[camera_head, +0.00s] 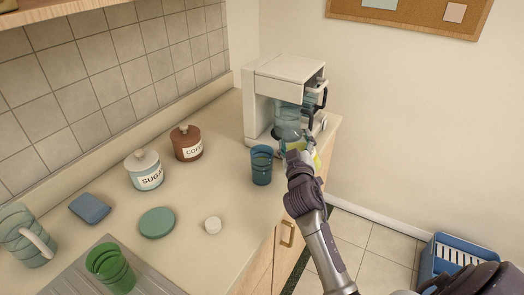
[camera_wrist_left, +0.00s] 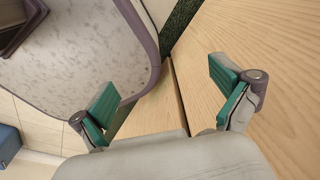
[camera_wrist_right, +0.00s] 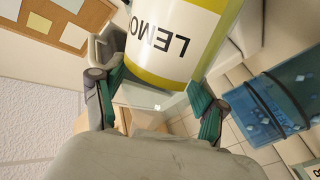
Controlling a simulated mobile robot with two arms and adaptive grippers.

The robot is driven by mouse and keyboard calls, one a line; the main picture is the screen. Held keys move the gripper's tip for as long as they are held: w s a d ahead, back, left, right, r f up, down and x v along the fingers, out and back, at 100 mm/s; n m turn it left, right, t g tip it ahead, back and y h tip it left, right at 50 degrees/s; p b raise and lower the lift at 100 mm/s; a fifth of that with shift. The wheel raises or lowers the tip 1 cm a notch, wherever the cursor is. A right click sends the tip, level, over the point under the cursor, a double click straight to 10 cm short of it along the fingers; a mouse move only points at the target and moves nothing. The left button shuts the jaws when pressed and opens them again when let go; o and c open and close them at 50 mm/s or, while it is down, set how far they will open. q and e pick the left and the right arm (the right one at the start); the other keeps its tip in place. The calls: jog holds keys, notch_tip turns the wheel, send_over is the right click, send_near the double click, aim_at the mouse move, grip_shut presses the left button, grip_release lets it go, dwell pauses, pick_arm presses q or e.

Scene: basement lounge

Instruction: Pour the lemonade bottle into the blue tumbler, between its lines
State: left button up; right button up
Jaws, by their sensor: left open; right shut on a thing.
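The lemonade bottle (camera_head: 289,122) is clear with a pale blue-green tint and a white and yellow-green label. My right gripper (camera_head: 300,158) is shut on it around the label, in front of the white machine. The label (camera_wrist_right: 178,35) fills the top of the right wrist view between the fingers (camera_wrist_right: 158,90). The blue tumbler (camera_head: 261,166) stands upright on the counter just left of the bottle, apart from my gripper. It shows with dark rings in the right wrist view (camera_wrist_right: 284,95). My left gripper (camera_wrist_left: 165,92) is open and empty beside a wooden cabinet front.
A white coffee machine (camera_head: 270,82) stands behind the bottle. A white round cap (camera_head: 213,225), green disc (camera_head: 157,222), sugar jar (camera_head: 145,171) and coffee jar (camera_head: 187,143) sit left. A green glass (camera_head: 110,268) and jug (camera_head: 27,238) are farther left. The counter's front edge runs below the tumbler.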

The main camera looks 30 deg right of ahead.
aim_at(300, 130)
jog(key=shift+s+d+f+m+p, duration=0.15)
jog(key=shift+m+p, duration=0.15)
jog(key=shift+m, duration=0.3)
jog(key=shift+d+r+m+p, duration=0.1)
jog(key=shift+m+p, duration=0.2)
jog(key=shift+m, duration=0.3)
jog(key=shift+d+f+m, duration=0.15)
jog(key=shift+m, duration=0.95)
jog(key=shift+f+m, duration=0.3)
jog(key=shift+m, duration=0.5)
jog(key=shift+d, duration=0.1)
notch_tip(300, 130, up, 5)
jog(key=p, duration=0.5)
jog(key=shift+r, duration=0.15)
pick_arm(q)
notch_tip(300, 130, up, 5)
jog(key=shift+f, duration=0.15)
pick_arm(e)
jog(key=shift+f+g, duration=0.2)
jog(key=shift+g, duration=0.1)
